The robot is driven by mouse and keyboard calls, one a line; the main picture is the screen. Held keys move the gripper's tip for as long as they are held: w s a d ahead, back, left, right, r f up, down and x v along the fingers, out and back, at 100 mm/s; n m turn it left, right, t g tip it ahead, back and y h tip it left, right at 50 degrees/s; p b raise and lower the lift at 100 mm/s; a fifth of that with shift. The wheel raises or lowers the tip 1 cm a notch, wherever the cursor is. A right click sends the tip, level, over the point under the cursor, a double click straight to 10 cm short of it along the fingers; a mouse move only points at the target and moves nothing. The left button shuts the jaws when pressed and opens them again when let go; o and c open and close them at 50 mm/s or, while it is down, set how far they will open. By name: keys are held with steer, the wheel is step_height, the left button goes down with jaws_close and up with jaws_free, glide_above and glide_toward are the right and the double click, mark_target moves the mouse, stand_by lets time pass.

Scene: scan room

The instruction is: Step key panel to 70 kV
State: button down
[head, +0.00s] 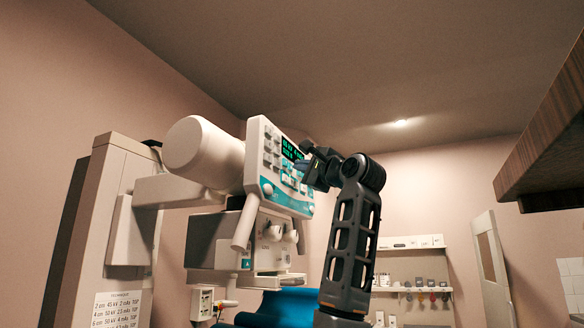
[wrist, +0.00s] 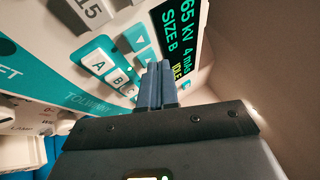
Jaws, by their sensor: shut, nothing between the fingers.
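The key panel (head: 254,152) is the tilted white and teal face of the X-ray unit. Its display (head: 291,150) shows in green, and in the wrist view the display (wrist: 181,45) reads 65 kV, 4 mAs, SIZE B. Two teal arrow keys, the upper one (wrist: 138,40) and the lower one (wrist: 144,57), lie left of the display. White keys A (wrist: 97,62) and B (wrist: 117,77) are further left. My gripper (wrist: 160,68) is shut and empty, its tips right at the panel by the lower arrow key. I cannot tell whether they touch; the gripper also shows in the head view (head: 299,167).
The white tube head (head: 203,150) sits left of the panel, with a handle (head: 246,222) below. A technique chart (head: 118,309) is on the cabinet at left. A wooden overhang (head: 545,150) is at upper right. A wall shelf (head: 412,289) stands behind my arm.

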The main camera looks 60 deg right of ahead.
stand_by(0.5)
steer(key=shift+s, duration=0.7)
steer(key=shift+s+d, duration=0.15)
steer(key=shift+s, duration=1.1)
steer(key=shift+s+d, duration=0.1)
steer(key=shift+s, duration=1.15)
stand_by(0.6)
